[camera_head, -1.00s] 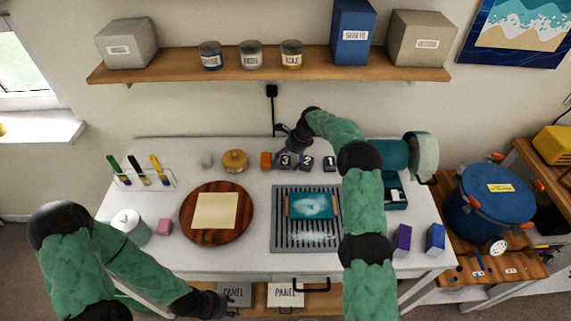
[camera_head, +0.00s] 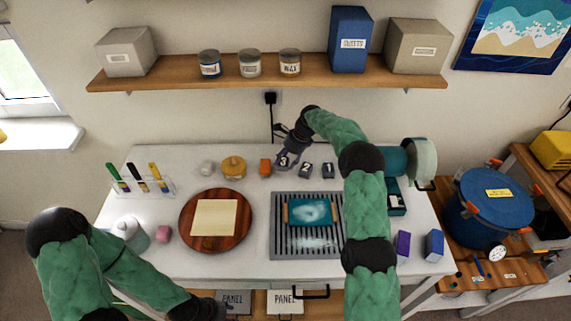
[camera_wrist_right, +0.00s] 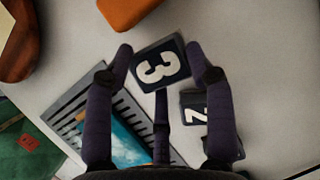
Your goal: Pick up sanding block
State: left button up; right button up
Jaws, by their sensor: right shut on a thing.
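Three dark sanding blocks with white numbers are at the back middle of the white table. The block marked 3 (camera_head: 283,162) is between the fingers of my right gripper (camera_head: 288,157), which is shut on it. In the right wrist view, block 3 (camera_wrist_right: 158,66) shows its number between the fingertips. The block marked 2 (camera_head: 305,170) stands just right of it, and it also shows in the wrist view (camera_wrist_right: 194,112). The block marked 1 (camera_head: 327,170) is farther right. My left gripper (camera_head: 213,303) is low at the table's front edge, and its fingers are unclear.
An orange block (camera_head: 265,166) and a yellow-orange jar (camera_head: 233,167) stand left of block 3. A grey grate (camera_head: 280,247) with a teal panel lies in front. A round wooden board (camera_head: 240,237) is at left. A shelf (camera_head: 270,77) hangs above.

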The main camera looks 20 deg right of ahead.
jog(key=s+a+r+p, duration=0.1)
jog(key=s+a+r, duration=0.3)
jog(key=s+r, duration=0.5)
jog(key=shift+s+r, duration=0.2)
jog(key=shift+s, duration=1.9)
